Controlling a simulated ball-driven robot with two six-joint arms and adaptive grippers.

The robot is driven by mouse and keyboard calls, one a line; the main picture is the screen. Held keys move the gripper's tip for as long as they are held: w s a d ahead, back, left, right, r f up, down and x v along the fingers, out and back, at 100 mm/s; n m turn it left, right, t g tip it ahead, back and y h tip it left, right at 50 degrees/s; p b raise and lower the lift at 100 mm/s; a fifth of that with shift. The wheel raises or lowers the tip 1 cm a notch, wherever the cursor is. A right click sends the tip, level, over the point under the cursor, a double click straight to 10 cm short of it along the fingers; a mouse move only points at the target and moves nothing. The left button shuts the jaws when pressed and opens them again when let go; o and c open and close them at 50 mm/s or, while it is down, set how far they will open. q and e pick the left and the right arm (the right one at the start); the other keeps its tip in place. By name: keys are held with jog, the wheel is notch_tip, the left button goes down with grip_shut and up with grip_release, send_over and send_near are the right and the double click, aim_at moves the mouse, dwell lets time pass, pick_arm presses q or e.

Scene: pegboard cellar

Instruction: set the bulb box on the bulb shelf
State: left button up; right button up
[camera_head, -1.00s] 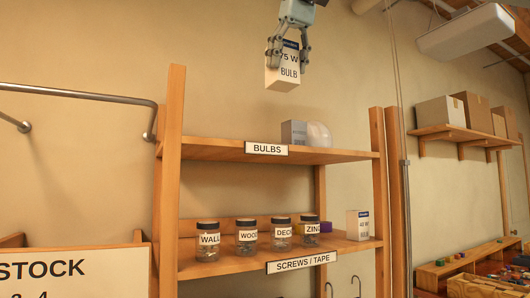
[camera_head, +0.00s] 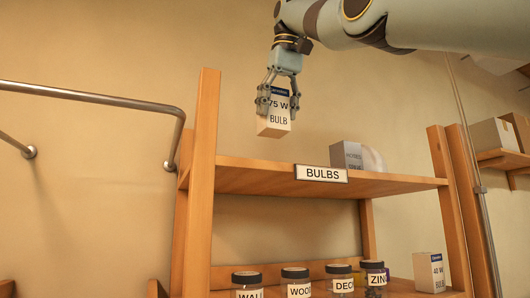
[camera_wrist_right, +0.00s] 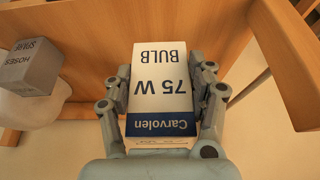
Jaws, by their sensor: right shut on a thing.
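The bulb box (camera_head: 276,116) is white with a blue band and reads "75 W BULB". My right gripper (camera_head: 278,100) is shut on it and holds it upright in the air, above the left part of the bulb shelf (camera_head: 240,179) in the head view. In the right wrist view the box (camera_wrist_right: 162,85) sits between both fingers of the gripper (camera_wrist_right: 162,95), with the wooden shelf (camera_wrist_right: 100,40) behind it. The shelf carries the "BULBS" label (camera_head: 321,174) on its front edge. My left gripper is in neither view.
A grey box (camera_head: 346,155) and a pale rounded thing (camera_head: 373,160) stand on the shelf's right half; its left half is bare. Wooden posts (camera_head: 203,170) flank the shelf. A "40 W" box (camera_head: 430,271) and labelled jars (camera_head: 295,282) stand on the lower shelf. A metal rail (camera_head: 90,93) is at left.

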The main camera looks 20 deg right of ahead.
aim_at(258, 121)
jog(key=a+f, duration=0.1)
jog(key=w+a+f, duration=0.2)
jog(key=shift+w+a, duration=0.25)
jog(key=shift+a, duration=0.15)
jog(key=shift+s+a+f+b, duration=0.1)
jog(key=shift+a+f+b, duration=0.3)
jog(key=shift+a+b, duration=0.1)
notch_tip(258, 121, down, 4)
jog(key=b, duration=0.3)
jog(key=shift+r, duration=0.2)
jog(key=shift+f+b, duration=0.2)
jog(key=shift+b, duration=0.2)
jog(key=shift+r, duration=0.25)
jog(key=shift+f, duration=0.2)
jog(key=o, duration=1.2)
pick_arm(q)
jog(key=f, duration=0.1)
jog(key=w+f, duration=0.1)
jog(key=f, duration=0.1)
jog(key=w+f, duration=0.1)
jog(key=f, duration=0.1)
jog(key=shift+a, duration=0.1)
